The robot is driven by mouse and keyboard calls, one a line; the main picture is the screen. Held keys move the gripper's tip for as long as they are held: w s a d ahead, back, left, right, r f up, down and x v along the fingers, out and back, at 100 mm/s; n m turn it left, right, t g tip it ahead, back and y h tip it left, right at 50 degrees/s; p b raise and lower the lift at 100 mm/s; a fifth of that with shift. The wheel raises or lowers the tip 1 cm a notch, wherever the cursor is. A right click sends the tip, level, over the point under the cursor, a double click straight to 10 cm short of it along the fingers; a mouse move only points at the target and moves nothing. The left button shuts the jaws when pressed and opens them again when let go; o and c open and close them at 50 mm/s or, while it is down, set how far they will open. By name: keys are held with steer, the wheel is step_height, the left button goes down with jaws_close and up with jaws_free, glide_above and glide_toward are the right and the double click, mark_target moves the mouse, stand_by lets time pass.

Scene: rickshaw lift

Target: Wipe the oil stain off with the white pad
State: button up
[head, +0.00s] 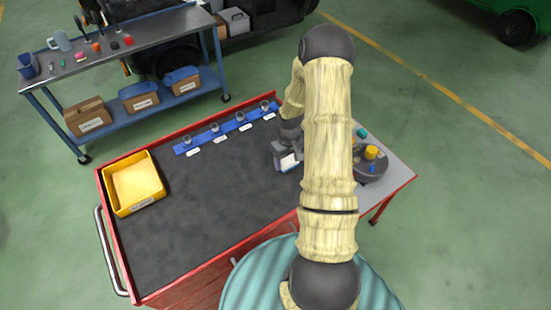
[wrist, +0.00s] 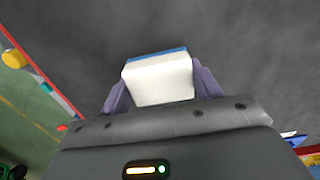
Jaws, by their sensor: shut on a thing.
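The white pad (wrist: 158,82) has a blue layer along its far edge. My gripper (wrist: 160,88) is shut on it, with a finger at each side. In the head view the pad (head: 288,163) shows below my gripper (head: 286,152), over the right part of the cart's dark grey top (head: 215,210). I cannot tell whether the pad touches the surface. The dark top is mottled, and I cannot make out a distinct oil stain on it. My arm hides part of the cart's right side.
A yellow bin (head: 134,186) stands at the cart's left end. A blue rack (head: 228,128) with several small metal pieces runs along the back edge. A round dark tray (head: 372,165) with coloured items is right of my arm. The middle is clear.

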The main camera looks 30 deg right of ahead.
step_height(320, 180, up, 4)
steer(key=shift+a+p, duration=0.1)
steer(key=shift+p, duration=0.75)
steer(key=shift+r+p, duration=1.3)
steer(key=shift+r, duration=0.55)
steer(key=shift+f, duration=0.1)
